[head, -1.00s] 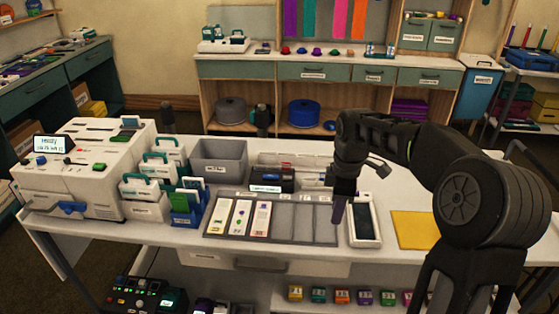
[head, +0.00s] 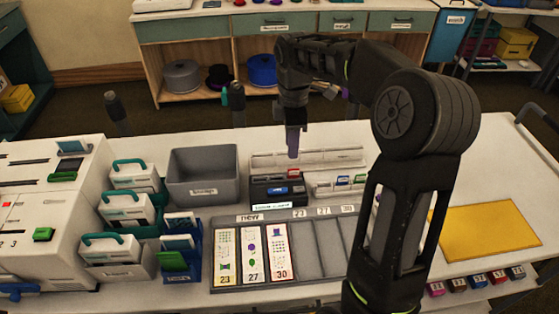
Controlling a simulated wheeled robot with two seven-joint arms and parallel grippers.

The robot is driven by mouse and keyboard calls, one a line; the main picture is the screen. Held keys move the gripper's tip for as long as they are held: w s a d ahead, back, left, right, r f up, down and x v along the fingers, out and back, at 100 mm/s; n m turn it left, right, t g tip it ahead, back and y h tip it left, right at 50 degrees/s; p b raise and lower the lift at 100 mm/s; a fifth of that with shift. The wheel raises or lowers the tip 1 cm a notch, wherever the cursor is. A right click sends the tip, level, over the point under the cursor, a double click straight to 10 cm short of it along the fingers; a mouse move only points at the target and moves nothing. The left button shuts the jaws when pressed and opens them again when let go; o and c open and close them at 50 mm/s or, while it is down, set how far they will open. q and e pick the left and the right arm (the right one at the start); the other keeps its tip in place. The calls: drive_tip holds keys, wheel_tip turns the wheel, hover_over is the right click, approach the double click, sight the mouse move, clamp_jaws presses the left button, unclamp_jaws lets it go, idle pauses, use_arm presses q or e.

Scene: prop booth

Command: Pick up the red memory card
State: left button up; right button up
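A small red piece (head: 294,173), which may be the red memory card, shows at the back edge of the black device (head: 268,189) on the table. A white slotted holder (head: 322,187) to its right carries small coloured cards, one blue (head: 342,181) and one reddish at its right end. They are too small to tell apart surely. My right gripper (head: 293,152) points down, above and behind the black device, near the long white rack. Its fingers overlap in this view, so I cannot tell its opening. No held object shows. My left gripper is out of view.
A grey bin (head: 203,176) stands left of the black device. In front lies a grey tray (head: 306,252) with several compartments and printed strips. White card boxes and a white machine (head: 50,200) fill the left. A yellow sheet (head: 490,231) lies right; my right arm hides part of the table.

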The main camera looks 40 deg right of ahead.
sight(293, 176)
drive_tip(key=shift+s+r, duration=0.1)
drive_tip(key=shift+s, duration=0.1)
drive_tip(key=shift+f, duration=1.35)
drive_tip(key=shift+f, duration=0.1)
drive_tip(key=shift+f+p, duration=0.3)
drive_tip(key=shift+p, duration=0.15)
drive_tip(key=f, duration=0.1)
drive_tip(key=f+p, duration=0.1)
drive_tip(key=f, duration=0.1)
drive_tip(key=shift+s+d+f, duration=0.2)
drive_tip(key=shift+f, duration=0.5)
drive_tip(key=shift+c, duration=0.5)
